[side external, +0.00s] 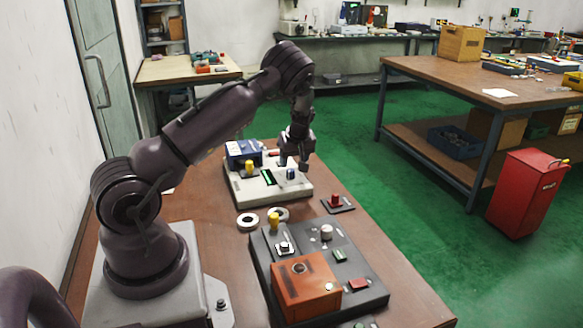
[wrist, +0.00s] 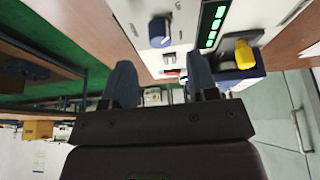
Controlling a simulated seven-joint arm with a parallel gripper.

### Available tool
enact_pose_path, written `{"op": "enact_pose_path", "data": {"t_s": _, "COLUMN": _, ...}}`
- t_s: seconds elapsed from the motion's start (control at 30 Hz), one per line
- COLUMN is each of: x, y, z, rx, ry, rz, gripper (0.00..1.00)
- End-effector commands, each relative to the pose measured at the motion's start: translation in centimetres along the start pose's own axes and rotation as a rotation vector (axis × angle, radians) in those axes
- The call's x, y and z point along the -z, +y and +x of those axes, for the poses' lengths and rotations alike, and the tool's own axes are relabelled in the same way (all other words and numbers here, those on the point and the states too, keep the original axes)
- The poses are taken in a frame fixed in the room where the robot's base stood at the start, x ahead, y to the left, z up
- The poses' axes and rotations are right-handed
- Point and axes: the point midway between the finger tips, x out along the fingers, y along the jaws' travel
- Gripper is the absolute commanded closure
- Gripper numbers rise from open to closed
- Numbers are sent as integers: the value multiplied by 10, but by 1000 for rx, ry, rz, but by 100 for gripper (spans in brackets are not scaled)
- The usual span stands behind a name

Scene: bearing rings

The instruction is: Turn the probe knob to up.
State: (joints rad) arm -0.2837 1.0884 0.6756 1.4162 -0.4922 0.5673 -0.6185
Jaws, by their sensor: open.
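A blue knob with a pale pointer line on its face (wrist: 160,31) sits on a pale instrument panel (wrist: 178,12) in the wrist view. It appears to be the probe knob, but I cannot read its label. In the side view the same knob (side external: 291,174) stands near the right end of the pale panel (side external: 265,190). My gripper (side external: 292,162) is just above and behind the knob in the side view, apart from it. In the wrist view my two fingers (wrist: 161,80) are spread with nothing between them, and the knob lies beyond them.
A green lit display (wrist: 212,25) is beside the knob. Pale rings (side external: 247,221) lie in front of the panel. A dark console (side external: 345,268) with an orange box (side external: 305,289) stands nearer the camera.

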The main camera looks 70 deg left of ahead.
Motion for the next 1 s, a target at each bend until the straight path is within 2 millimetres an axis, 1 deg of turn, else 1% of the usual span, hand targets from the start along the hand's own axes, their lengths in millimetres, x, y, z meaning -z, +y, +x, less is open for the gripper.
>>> {"op": "enact_pose_path", "data": {"t_s": 0.03, "x": 0, "y": 1, "z": -14, "rx": -3, "ry": 1, "rz": 1, "gripper": 46}}
{"op": "enact_pose_path", "data": {"t_s": 0.2, "x": 0, "y": 1, "z": -49, "rx": -2, "ry": 0, "rz": 0, "gripper": 46}}
{"op": "enact_pose_path", "data": {"t_s": 0.3, "x": 0, "y": 0, "z": -64, "rx": 0, "ry": -1, "rz": 1, "gripper": 46}}
{"op": "enact_pose_path", "data": {"t_s": 0.4, "x": 0, "y": 0, "z": -74, "rx": 0, "ry": 0, "rz": -1, "gripper": 46}}
{"op": "enact_pose_path", "data": {"t_s": 0.57, "x": 0, "y": -1, "z": -79, "rx": 2, "ry": -1, "rz": -2, "gripper": 46}}
{"op": "enact_pose_path", "data": {"t_s": 1.0, "x": 0, "y": -1, "z": -79, "rx": 3, "ry": -3, "rz": 20, "gripper": 46}}
